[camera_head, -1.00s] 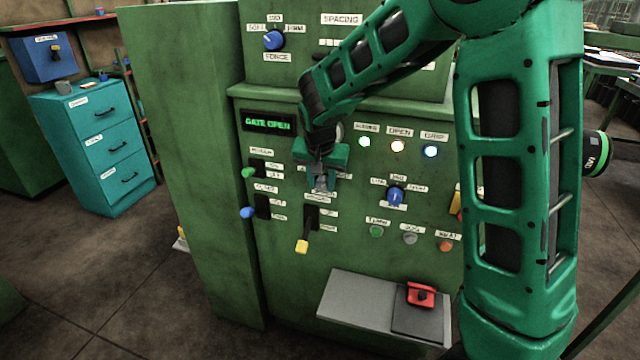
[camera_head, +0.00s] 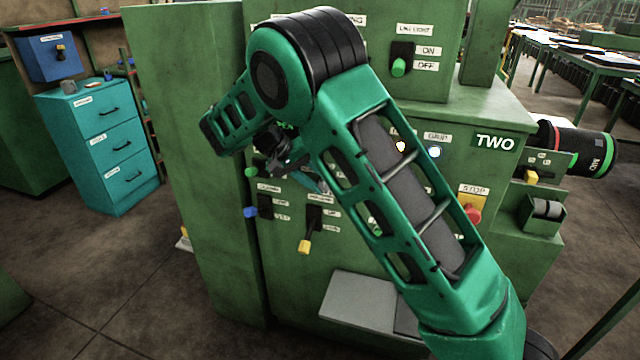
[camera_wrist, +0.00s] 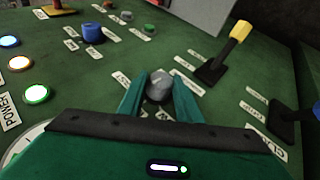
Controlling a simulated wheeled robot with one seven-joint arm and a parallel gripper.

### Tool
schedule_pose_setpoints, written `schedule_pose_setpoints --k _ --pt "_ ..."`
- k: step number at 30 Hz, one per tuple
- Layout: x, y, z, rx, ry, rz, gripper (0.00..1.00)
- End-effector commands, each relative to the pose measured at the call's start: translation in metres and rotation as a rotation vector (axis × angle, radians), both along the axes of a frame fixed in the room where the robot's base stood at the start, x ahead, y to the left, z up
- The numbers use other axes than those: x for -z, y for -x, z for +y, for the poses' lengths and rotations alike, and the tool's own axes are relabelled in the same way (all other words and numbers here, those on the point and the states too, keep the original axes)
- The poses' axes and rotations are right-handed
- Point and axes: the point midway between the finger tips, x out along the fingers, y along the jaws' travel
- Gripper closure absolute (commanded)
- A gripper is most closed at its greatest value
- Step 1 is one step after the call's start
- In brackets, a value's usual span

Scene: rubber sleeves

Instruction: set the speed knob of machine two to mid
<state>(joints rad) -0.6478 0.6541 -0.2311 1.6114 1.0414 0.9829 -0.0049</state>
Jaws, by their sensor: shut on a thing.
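Machine two (camera_head: 285,285) is the green machine with a "TWO" sign (camera_head: 494,141) at its upper right. In the wrist view my gripper (camera_wrist: 159,86) has its fingers on both sides of a grey round knob (camera_wrist: 158,90) on the panel and is shut on it. Small white labels surround this knob, too blurred to read, so its name and setting cannot be told. In the head view my gripper (camera_head: 316,182) is at the panel's middle, partly hidden by my arm, which also covers the knob.
A yellow-tipped lever (camera_head: 305,246) is close below my gripper. A blue-tipped lever (camera_head: 250,212) is to its left. The wrist view shows a blue knob (camera_wrist: 92,33) and lit lamps (camera_wrist: 37,94). A red stop button (camera_head: 472,214) is at the right. A grey shelf (camera_head: 355,300) juts out below.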

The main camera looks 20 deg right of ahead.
Motion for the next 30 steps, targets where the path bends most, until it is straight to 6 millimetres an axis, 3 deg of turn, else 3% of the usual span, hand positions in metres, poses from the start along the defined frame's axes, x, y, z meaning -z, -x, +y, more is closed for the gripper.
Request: schedule_pose_setpoints --k 26,27,29,30 --pt "0.0015 -0.0048 0.0067 -0.018 0.093 0.069 0.91" --pt "0.0015 -0.0048 0.0067 -0.018 0.093 0.069 0.62" --pt "0.0014 -0.0044 0.0063 -0.016 0.093 0.069 0.51" --pt "0.0014 -0.0041 0.0057 -0.015 0.094 0.069 0.51"
